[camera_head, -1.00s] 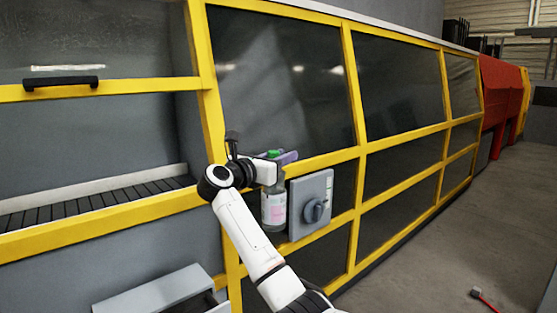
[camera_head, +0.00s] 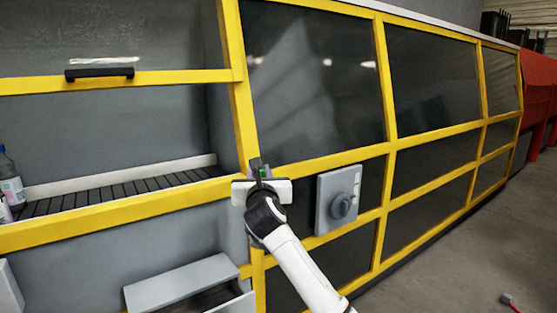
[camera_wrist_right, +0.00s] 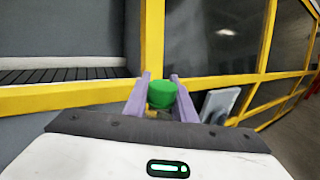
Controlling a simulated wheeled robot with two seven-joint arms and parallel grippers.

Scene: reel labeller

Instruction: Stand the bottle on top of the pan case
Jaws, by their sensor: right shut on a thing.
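My right gripper (camera_head: 261,172) is in front of the yellow frame in the head view, with its arm coming up from below. It is shut on a bottle, whose green cap (camera_wrist_right: 162,94) shows between the two purple fingers in the right wrist view. The bottle's body is hidden behind the gripper and wrist. I cannot make out a pan case for certain in either view. My left gripper is not in view.
A yellow-framed machine with dark windows fills the back. A grey switch box (camera_head: 338,198) juts out right of my gripper. A slatted conveyor (camera_head: 120,189) lies in the opening on the left. A grey open drawer (camera_head: 183,283) sticks out below.

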